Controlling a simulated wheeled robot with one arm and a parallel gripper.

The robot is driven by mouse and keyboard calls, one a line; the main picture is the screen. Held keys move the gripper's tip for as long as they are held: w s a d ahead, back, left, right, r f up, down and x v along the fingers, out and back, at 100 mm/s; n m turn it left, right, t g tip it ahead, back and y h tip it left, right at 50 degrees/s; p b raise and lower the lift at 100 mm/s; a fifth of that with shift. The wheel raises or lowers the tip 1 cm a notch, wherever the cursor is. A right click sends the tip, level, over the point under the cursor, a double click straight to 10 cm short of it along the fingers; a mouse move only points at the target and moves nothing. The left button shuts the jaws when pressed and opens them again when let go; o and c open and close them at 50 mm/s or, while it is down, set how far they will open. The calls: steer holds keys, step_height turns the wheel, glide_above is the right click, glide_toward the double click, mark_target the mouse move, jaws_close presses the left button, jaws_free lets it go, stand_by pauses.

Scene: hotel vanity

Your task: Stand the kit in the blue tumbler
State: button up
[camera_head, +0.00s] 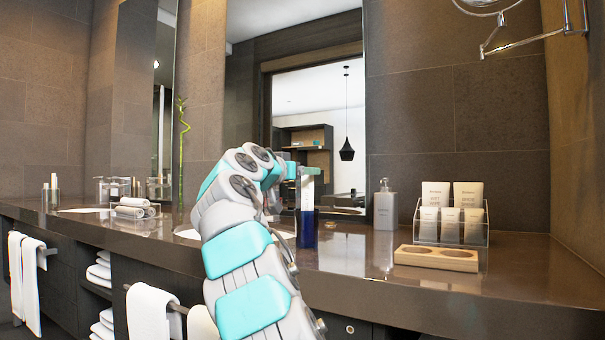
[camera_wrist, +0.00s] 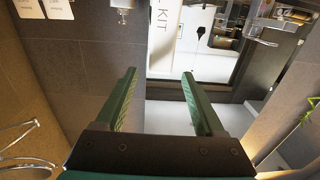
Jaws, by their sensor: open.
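The blue tumbler (camera_head: 306,229) stands on the counter just right of my arm. The kit, a pale narrow packet (camera_head: 308,190), rises upright from the tumbler's mouth; its lower part is hidden in the blue. In the wrist view the white kit (camera_wrist: 163,32) shows the letters "KIT" beyond my fingertips. My gripper (camera_wrist: 160,73) is open, its two green fingers apart with the kit's near end in line with the gap. I cannot tell whether a finger touches it. In the head view my gripper (camera_head: 300,172) is at the kit's top, partly hidden by my arm.
A soap dispenser (camera_head: 385,206) stands right of the tumbler. Rolled towels (camera_head: 134,208) lie at left. The mirror is close behind. The counter's front right is clear.

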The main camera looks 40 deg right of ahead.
steer(key=b+v, duration=0.1)
steer(key=v, duration=0.6)
stand_by(0.7)
